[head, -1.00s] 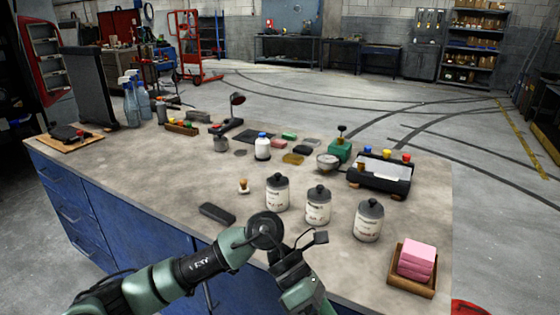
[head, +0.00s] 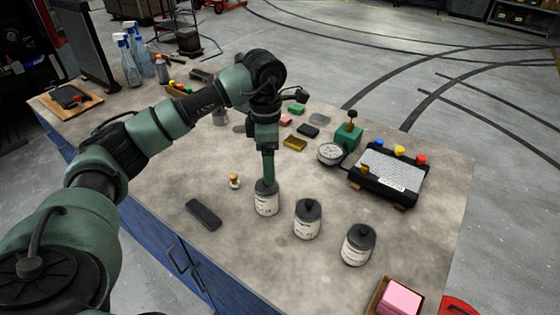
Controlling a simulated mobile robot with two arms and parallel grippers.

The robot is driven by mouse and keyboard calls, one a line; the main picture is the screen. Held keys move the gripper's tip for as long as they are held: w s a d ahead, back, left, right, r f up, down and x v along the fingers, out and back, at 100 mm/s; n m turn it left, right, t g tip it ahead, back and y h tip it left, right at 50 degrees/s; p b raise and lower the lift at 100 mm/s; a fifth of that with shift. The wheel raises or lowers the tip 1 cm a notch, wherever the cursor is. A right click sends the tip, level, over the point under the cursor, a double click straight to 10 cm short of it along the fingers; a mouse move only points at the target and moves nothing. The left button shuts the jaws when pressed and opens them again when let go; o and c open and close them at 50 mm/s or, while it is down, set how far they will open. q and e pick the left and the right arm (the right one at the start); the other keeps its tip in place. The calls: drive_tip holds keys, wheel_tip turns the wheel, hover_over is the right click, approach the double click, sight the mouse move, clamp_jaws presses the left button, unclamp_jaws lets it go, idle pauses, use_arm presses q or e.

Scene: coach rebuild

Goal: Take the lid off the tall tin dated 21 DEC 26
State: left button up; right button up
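Three white tins with dark knobbed lids stand in a row on the bench: a left tin (head: 266,205), a middle tin (head: 307,222) and a right tin (head: 357,246). Their labels are too small to read, so I cannot tell which is dated 21 DEC 26. All three have lids on. My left gripper (head: 267,181) points straight down at the lid of the left tin and hides its knob. I cannot tell whether its fingers are apart or closed on the knob. My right gripper is out of view.
The bench top (head: 270,262) is clear in front of the tins. A black block (head: 203,214) and a small wooden-knobbed item (head: 234,181) lie left of them. A dial gauge (head: 331,153) and a black device (head: 388,178) stand behind. A tray of pink blocks (head: 399,299) is at front right.

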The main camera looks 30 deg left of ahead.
sight(261, 188)
use_arm(q)
drive_tip(key=shift+w+a+r, duration=0.1)
drive_tip(key=shift+w+a, duration=0.1)
drive_tip(key=shift+a, duration=0.15)
drive_tip(key=shift+s+f+p, duration=0.45)
drive_tip(key=shift+f, duration=0.25)
drive_tip(key=shift+s+f+p, duration=0.2)
drive_tip(key=shift+f+p, duration=0.1)
drive_tip(key=f+p, duration=0.1)
drive_tip(key=f, duration=0.1)
drive_tip(key=f+p, duration=0.1)
drive_tip(key=f, duration=0.1)
drive_tip(key=shift+w+a, duration=0.15)
drive_tip(key=shift+w, duration=0.25)
drive_tip(key=shift+w+f, duration=0.1)
drive_tip(key=shift+f, duration=0.45)
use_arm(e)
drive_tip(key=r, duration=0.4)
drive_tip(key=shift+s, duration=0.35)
use_arm(q)
drive_tip(key=c, duration=1.4)
